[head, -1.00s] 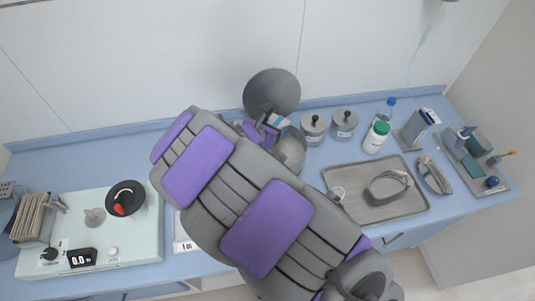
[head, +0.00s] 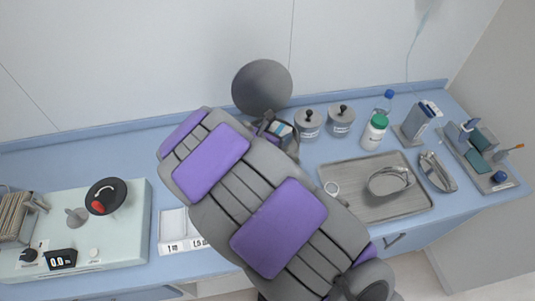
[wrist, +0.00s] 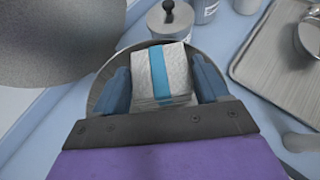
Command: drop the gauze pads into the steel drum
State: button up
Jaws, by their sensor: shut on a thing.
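The gauze pads (wrist: 161,80) are a white stack with a blue band. My gripper (wrist: 166,88) is shut on them, with a dark blue finger on each side. In the wrist view the stack is over the open round mouth of the steel drum (wrist: 98,92), whose rim shows around it. I cannot tell how far the pads are above or inside the rim. The drum's round grey lid (head: 262,88) stands raised behind it. In the head view my arm hides most of the drum, and the pads (head: 281,130) show only partly.
Two lidded steel jars (head: 341,120) stand right of the drum, near a green-capped bottle (head: 375,132). A steel tray (head: 350,205) with a kidney-shaped dish lies in front. A white bin (head: 172,226) with labels and a pale device (head: 125,235) are at the left.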

jog(key=shift+d, duration=0.4)
jog(key=o, duration=0.7)
jog(key=shift+o, duration=0.8)
jog(key=shift+a, duration=0.25)
jog(key=shift+o, duration=0.9)
jog(key=shift+a+f, duration=0.2)
jog(key=shift+a, duration=1.35)
jog(key=shift+s+d+r, duration=0.1)
jog(key=shift+d+r, duration=0.05)
jog(key=shift+d, duration=0.1)
jog(key=shift+a+f+p+v, duration=0.7)
jog(key=shift+p+v, duration=1.6)
jog(key=shift+v, duration=6.5)
jog(key=s+d+r+m+g+h, duration=0.1)
jog(key=s+d+r+m+g, duration=0.15)
jog(key=d+m, duration=0.4)
jog(key=s+d+r+m+g, duration=0.1)
jog(key=s+d+m+g, duration=0.2)
jog(key=d, duration=0.7)
jog(key=s+d+r+m+g+h, duration=0.1)
jog(key=d+r+m+g, duration=0.15)
jog(key=d+m, duration=0.5)
jog(key=s+d+m+g+y, duration=0.3)
jog(key=s+m+y, duration=0.5)
jog(key=s+m, duration=0.5)
jog(key=s+g, duration=0.1)
jog(key=s, duration=0.3)
jog(key=shift+s+r+b, duration=0.4)
